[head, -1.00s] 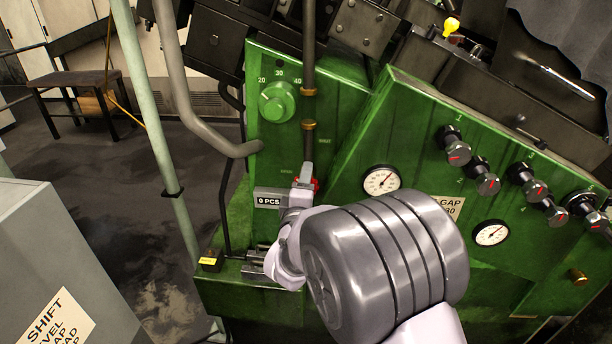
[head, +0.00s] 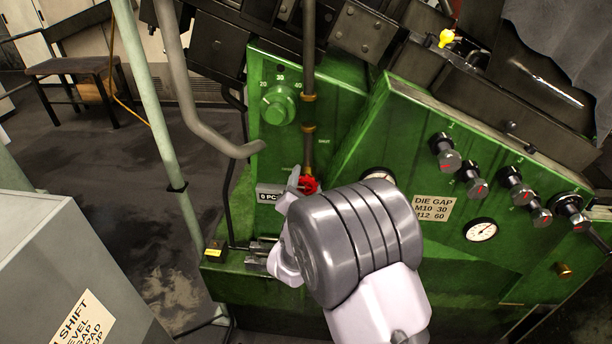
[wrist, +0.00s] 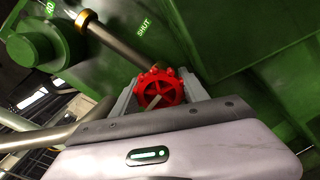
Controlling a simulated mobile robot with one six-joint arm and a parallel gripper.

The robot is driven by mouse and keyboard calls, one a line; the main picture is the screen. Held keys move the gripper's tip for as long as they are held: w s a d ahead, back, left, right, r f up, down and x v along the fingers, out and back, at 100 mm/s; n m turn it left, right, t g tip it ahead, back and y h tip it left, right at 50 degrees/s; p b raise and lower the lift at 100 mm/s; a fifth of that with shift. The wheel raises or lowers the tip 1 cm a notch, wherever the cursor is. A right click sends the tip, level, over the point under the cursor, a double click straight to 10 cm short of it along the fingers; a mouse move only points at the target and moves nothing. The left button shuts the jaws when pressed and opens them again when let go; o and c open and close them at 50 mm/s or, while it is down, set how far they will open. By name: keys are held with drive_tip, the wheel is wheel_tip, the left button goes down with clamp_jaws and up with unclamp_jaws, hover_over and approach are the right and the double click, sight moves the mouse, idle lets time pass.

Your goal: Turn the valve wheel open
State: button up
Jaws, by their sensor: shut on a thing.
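The red valve wheel (wrist: 158,88) sits at the lower end of a vertical pipe on the green machine panel. In the head view the wheel (head: 308,185) shows just past my wrist, partly covered. My gripper (wrist: 157,95) has its two grey fingers on either side of the wheel, shut on its rim. In the head view my gripper (head: 297,183) is mostly hidden behind my arm. A "SHUT" mark (wrist: 144,27) is on the panel near the pipe.
A green dial knob (head: 278,103) is above left of the wheel. A counter plate (head: 270,193) is close beside my gripper. Gauges, a die gap label (head: 433,208) and several black knobs lie to the right. A grey cabinet (head: 70,270) stands at lower left.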

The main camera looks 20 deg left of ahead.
drive_tip(key=n+p, duration=0.2)
drive_tip(key=n, duration=0.2)
drive_tip(key=shift+n, duration=0.6)
drive_tip(key=o, duration=1.1)
